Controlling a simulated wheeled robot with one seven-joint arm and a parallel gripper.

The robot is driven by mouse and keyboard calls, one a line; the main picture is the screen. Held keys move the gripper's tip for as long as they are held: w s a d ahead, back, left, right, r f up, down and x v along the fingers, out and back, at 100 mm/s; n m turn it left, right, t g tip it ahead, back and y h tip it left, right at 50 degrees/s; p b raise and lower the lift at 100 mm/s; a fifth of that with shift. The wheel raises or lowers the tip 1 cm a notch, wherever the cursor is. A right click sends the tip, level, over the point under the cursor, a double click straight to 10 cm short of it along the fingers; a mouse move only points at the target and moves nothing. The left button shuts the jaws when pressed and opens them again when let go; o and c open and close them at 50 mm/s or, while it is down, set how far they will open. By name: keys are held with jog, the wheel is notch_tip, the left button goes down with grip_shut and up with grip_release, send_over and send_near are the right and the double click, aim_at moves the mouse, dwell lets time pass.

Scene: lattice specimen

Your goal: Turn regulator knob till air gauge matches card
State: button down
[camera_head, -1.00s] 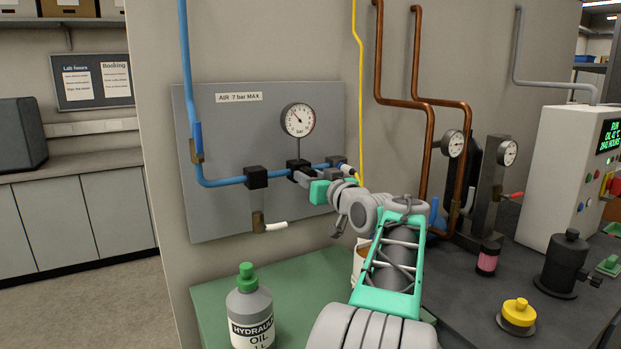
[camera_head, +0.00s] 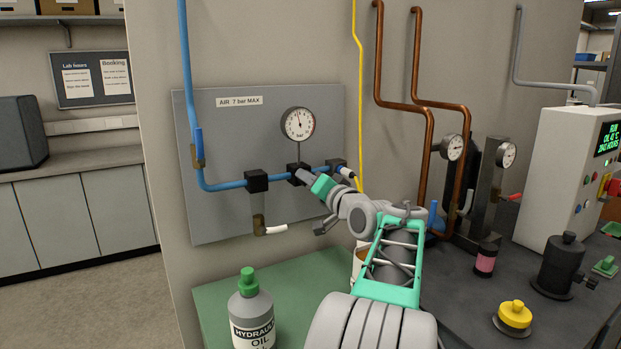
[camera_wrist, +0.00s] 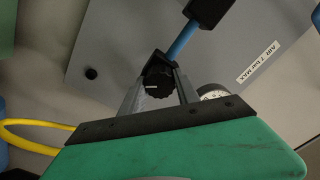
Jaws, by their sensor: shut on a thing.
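The air gauge (camera_head: 298,123) is a white round dial marked bar, mounted above the regulator on the grey panel. Its needle points nearly straight up, slightly left. My gripper (camera_head: 303,176) reaches the regulator block (camera_head: 293,167) on the blue air line from the lower right. In the wrist view, the ribbed black regulator knob (camera_wrist: 158,84) with a white mark sits between my two fingers, which are shut on it. The gauge is mostly hidden behind my gripper there. A label (camera_head: 239,101) reads AIR 7 bar MAX. I cannot make out a card with a target reading.
A blue pipe (camera_head: 222,184) runs along the panel (camera_head: 225,140), with a white-handled valve (camera_head: 272,230) below. A yellow hose (camera_head: 358,90) hangs right of the gauge. A hydraulic oil bottle (camera_head: 250,308) stands on the green bench surface (camera_head: 305,275). Copper pipes and two more gauges are at right.

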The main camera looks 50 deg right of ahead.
jog(key=shift+m, duration=0.5)
jog(key=c, duration=0.9)
grip_release()
jog(key=b+v, duration=0.1)
jog(key=v, duration=0.6)
jog(key=shift+s, duration=0.4)
jog(key=shift+r, duration=0.1)
